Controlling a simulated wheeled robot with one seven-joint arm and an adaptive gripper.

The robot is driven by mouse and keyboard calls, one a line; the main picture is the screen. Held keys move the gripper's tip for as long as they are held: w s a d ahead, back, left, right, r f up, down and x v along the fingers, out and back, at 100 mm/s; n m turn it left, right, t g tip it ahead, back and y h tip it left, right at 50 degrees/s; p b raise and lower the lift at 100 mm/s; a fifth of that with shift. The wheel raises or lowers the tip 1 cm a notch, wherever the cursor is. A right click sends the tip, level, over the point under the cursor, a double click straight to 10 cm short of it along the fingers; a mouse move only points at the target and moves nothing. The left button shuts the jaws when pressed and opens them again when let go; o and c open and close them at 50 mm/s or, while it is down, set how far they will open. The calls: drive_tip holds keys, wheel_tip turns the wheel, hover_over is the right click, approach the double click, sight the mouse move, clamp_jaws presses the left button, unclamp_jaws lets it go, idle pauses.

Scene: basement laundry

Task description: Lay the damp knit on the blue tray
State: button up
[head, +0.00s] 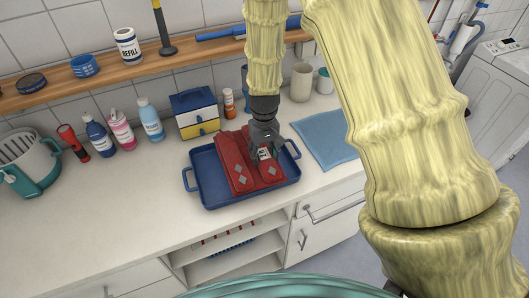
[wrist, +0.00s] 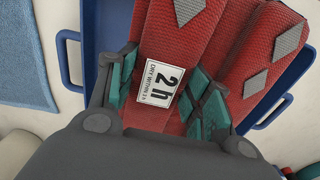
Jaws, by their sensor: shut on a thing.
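The damp knit (head: 238,169) is a red folded piece with grey diamonds. It lies over the blue tray (head: 206,197) on the counter, inside its rim as far as I can see. A white label reading "2h" (wrist: 161,84) is on the knit between my fingers in the wrist view. My gripper (head: 264,150) is over the right part of the knit, pointing down, and is shut on it. In the wrist view the teal fingertips press on the red cloth (wrist: 209,50) on both sides of the label. The knit's underside is hidden.
A blue cloth (head: 325,136) lies right of the tray. Behind the tray stand a small drawer box (head: 195,115), an orange bottle (head: 229,103) and a beige cup (head: 301,82). Several bottles and a teal basket (head: 30,165) are at left. The counter's front left is clear.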

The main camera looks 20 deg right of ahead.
drive_tip(key=shift+w+f+b, duration=0.2)
drive_tip(key=shift+w+f, duration=0.05)
drive_tip(key=shift+f, duration=0.3)
drive_tip(key=shift+w+f+b, duration=0.2)
drive_tip(key=shift+w+f, duration=0.05)
drive_tip(key=shift+f, duration=0.3)
drive_tip(key=shift+s+d+r, duration=0.1)
drive_tip(key=shift+s+r, duration=0.2)
drive_tip(key=shift+s, duration=0.35)
drive_tip(key=shift+w, duration=0.1)
drive_tip(key=o, duration=1.4)
drive_tip(key=shift+w+f, duration=0.25)
drive_tip(key=shift+w, duration=0.05)
drive_tip(key=shift+s+r, duration=0.15)
drive_tip(key=shift+s, duration=0.1)
drive_tip(key=shift+w+r, duration=0.1)
drive_tip(key=shift+w, duration=0.05)
drive_tip(key=shift+r, duration=0.4)
drive_tip(key=r, duration=1.1)
drive_tip(key=shift+s, duration=0.2)
